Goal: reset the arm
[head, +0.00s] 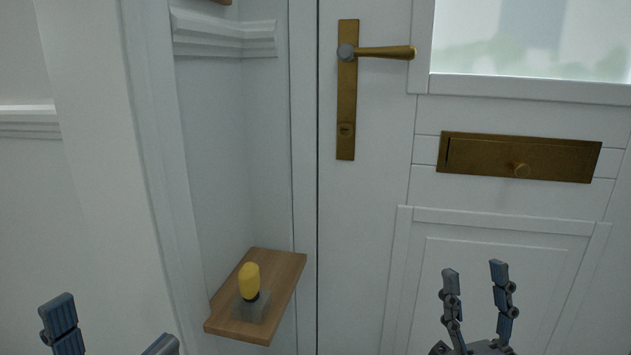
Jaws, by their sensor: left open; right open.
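My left gripper (110,335) is at the bottom left of the head view, in front of the white wall and frame. Its two blue-grey fingers are wide apart and its lower part is cut off by the picture edge. My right gripper (476,268) is at the bottom right, in front of the door's lower panel. Its fingers point up and stand apart with nothing between them. Both grippers are open and empty.
A white door (378,200) carries a brass lever handle (385,52) and a brass mail slot (520,157). Left of it, a small wooden shelf (284,275) holds a yellow-topped object (249,279) on a grey base. White moulding (222,35) is above.

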